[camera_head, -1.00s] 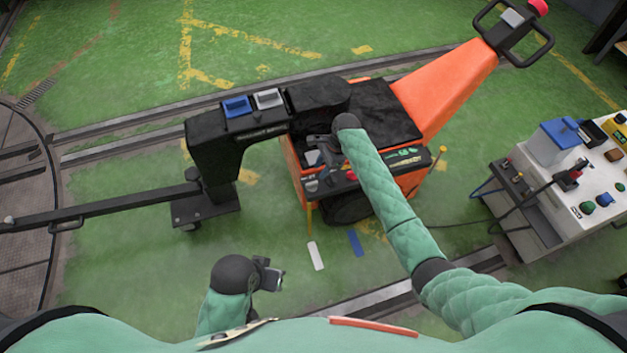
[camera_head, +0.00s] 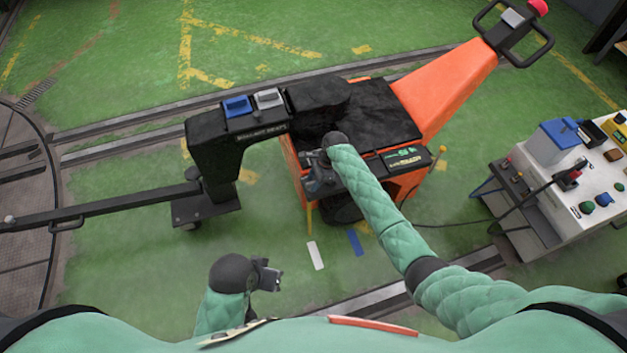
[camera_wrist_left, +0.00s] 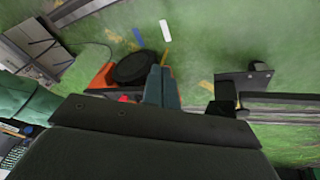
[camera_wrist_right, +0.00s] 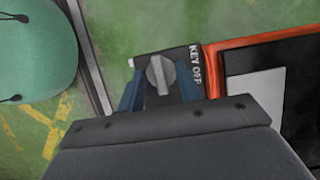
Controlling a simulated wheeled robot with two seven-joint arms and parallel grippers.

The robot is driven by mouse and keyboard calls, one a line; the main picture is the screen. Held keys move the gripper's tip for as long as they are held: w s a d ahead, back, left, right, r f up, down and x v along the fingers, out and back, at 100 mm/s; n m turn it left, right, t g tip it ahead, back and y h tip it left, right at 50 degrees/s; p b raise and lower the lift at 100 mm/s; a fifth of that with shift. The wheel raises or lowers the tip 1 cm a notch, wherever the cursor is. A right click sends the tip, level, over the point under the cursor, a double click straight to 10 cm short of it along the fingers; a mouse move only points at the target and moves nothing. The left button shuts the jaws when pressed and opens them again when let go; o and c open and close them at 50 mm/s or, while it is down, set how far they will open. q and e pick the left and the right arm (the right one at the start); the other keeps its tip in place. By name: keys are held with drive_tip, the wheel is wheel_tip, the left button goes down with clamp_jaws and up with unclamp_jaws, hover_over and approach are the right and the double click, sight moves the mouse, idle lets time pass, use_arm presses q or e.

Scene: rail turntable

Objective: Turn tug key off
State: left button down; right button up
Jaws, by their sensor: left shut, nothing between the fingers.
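The orange tug (camera_head: 445,95) stands in the middle of the head view, with a black top and a side panel. In the right wrist view, a grey key knob (camera_wrist_right: 160,75) sits on a dark plate beside the lettering KEY OFF (camera_wrist_right: 196,65). The knob's bar points up and down in that picture. My right gripper (camera_wrist_right: 160,88) is open, with one blue finger on each side of the knob; contact is not clear. In the head view my right gripper (camera_head: 318,182) hides the knob. My left gripper (camera_head: 272,275) is shut and empty, low over the floor; its fingers also show together in the left wrist view (camera_wrist_left: 161,86).
A black tow frame (camera_head: 212,150) with a long bar reaches left to the turntable (camera_head: 25,230). A white control bench (camera_head: 560,195) stands at the right, with a cable running towards the tug. Rails cross the green floor. The floor around my left gripper is clear.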

drive_tip(key=shift+c, duration=0.2)
clamp_jaws()
